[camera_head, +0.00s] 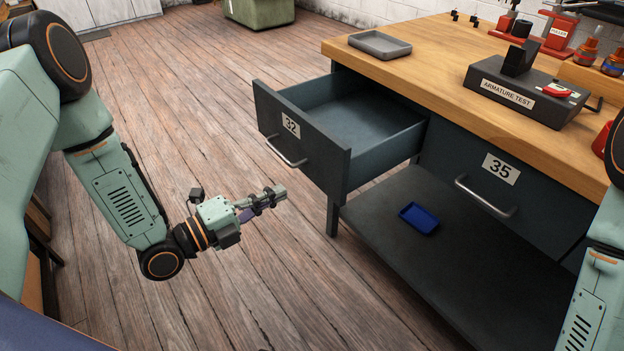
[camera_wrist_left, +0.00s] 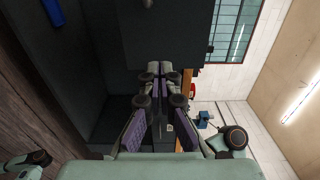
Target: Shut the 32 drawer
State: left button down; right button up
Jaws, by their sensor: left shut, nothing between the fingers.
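The 32 drawer (camera_head: 305,145) is pulled well out of the workbench, and the visible part of its inside looks empty. Its front carries a "32" label and a metal bar handle (camera_head: 286,152). My left gripper (camera_head: 279,192) is shut and empty. In the head view it shows just below and in front of the drawer front, apart from it. In the left wrist view the shut fingers (camera_wrist_left: 153,72) point toward a dark panel (camera_wrist_left: 165,35), which looks like the drawer front. My right arm shows at the right edge of the head view, but its gripper is out of view.
The closed 35 drawer (camera_head: 500,200) is right of the open one. A blue tray (camera_head: 419,218) lies on the lower shelf (camera_head: 440,275). A grey tray (camera_head: 380,44) and the armature tester (camera_head: 520,90) stand on the wooden top.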

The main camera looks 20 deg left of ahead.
aim_at(324, 169)
pick_arm(q)
jog(key=b+x, duration=0.2)
jog(key=x, duration=0.5)
jog(key=shift+w+d+f+b, duration=0.1)
jog(key=shift+w+d+b, duration=0.15)
jog(key=shift+b, duration=0.1)
jog(key=shift+x, duration=0.95)
pick_arm(e)
jog(key=shift+s+f, duration=0.1)
jog(key=shift+f, duration=1.75)
pick_arm(q)
jog(key=shift+a, duration=0.2)
